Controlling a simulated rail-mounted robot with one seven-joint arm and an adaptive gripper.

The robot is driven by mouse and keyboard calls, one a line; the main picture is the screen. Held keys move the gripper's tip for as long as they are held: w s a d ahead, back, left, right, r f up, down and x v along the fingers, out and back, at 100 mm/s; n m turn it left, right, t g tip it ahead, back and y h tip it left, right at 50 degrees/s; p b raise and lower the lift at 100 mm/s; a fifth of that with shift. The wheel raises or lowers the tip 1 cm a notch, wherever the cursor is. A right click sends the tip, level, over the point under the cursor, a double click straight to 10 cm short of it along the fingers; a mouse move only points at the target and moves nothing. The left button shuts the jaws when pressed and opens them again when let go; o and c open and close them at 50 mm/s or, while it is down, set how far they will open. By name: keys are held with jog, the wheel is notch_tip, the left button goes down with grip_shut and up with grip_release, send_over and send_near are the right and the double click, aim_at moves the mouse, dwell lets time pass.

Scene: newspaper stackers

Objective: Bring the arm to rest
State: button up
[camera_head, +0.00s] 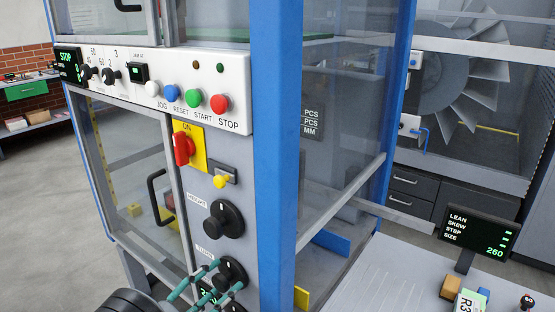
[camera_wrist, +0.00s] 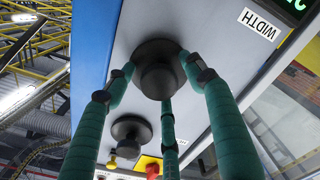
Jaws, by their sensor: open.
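My gripper (camera_head: 222,278) has teal fingers with dark joints and is at the bottom of the head view, in front of the lower black knob (camera_head: 232,268) on the grey machine panel. In the wrist view, my gripper (camera_wrist: 160,88) has its fingers spread around the same round black knob (camera_wrist: 158,72). The fingers are open; whether any fingertip touches the knob I cannot tell. A white WIDTH label (camera_wrist: 259,23) is on the panel beside it. The rest of my arm is mostly out of the head view.
Above are the HEIGHT knob (camera_head: 226,219), a yellow button (camera_head: 219,182), a red switch (camera_head: 183,148) and the white button panel (camera_head: 160,90). A blue post (camera_head: 277,160) stands just right. A small display (camera_head: 478,232) stands on the grey table at right. Open floor (camera_head: 40,215) lies left.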

jog(key=shift+w+d+r+n+p, duration=0.15)
jog(key=shift+n+p, duration=0.35)
jog(key=shift+p, duration=0.25)
jog(key=shift+n+p, duration=0.4)
jog(key=shift+n, duration=0.3)
jog(key=shift+f, duration=0.2)
